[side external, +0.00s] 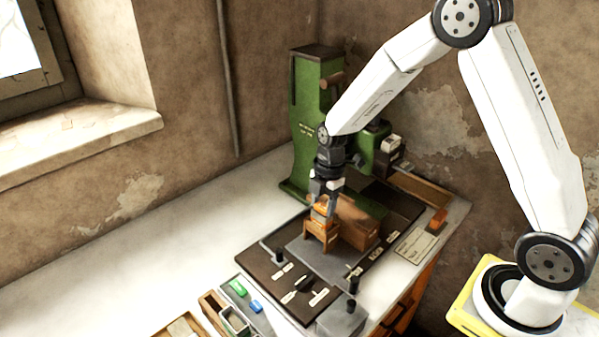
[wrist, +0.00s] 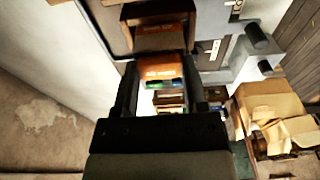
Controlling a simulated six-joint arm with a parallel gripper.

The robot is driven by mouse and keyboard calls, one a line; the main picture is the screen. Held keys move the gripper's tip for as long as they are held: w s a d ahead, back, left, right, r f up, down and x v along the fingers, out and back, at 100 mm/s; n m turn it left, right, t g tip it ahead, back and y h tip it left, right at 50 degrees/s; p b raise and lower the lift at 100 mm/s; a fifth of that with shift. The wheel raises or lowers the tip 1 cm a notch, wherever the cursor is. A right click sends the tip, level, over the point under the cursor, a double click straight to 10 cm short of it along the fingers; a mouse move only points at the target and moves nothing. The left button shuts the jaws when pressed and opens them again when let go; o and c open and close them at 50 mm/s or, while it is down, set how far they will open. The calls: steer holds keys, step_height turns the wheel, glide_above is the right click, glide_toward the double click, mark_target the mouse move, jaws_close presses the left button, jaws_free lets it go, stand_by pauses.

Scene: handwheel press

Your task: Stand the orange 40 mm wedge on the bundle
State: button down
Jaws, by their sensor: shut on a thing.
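My gripper (side external: 326,204) points down over the middle of the dark press board. In the wrist view its two fingers (wrist: 160,95) are shut on the orange wedge (wrist: 160,69), which carries pale lettering. In the side view the wedge (side external: 321,212) is a small orange shape below the fingers, partly hidden. It is just above or touching an orange-brown wooden piece with legs (side external: 319,238); I cannot tell which. A brown wooden box-like block (side external: 358,226) stands right beside that piece. I cannot clearly tell which of these is the bundle.
The green press (side external: 305,125) stands behind the work. Black posts (side external: 352,283) rise from the dark board (side external: 262,265). Small trays and green and blue pieces (side external: 238,288) lie at the front. An orange block (side external: 438,219) and a paper card (side external: 415,246) lie right. The left bench is clear.

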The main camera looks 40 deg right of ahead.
mark_target(325, 205)
steer(key=shift+s+f, duration=0.1)
steer(key=shift+f, duration=0.35)
steer(key=shift+c, duration=0.6)
jaws_free()
steer(key=shift+s, duration=0.1)
steer(key=shift+r, duration=0.7)
step_height(325, 205, up, 10)
steer(key=shift+w+d, duration=0.2)
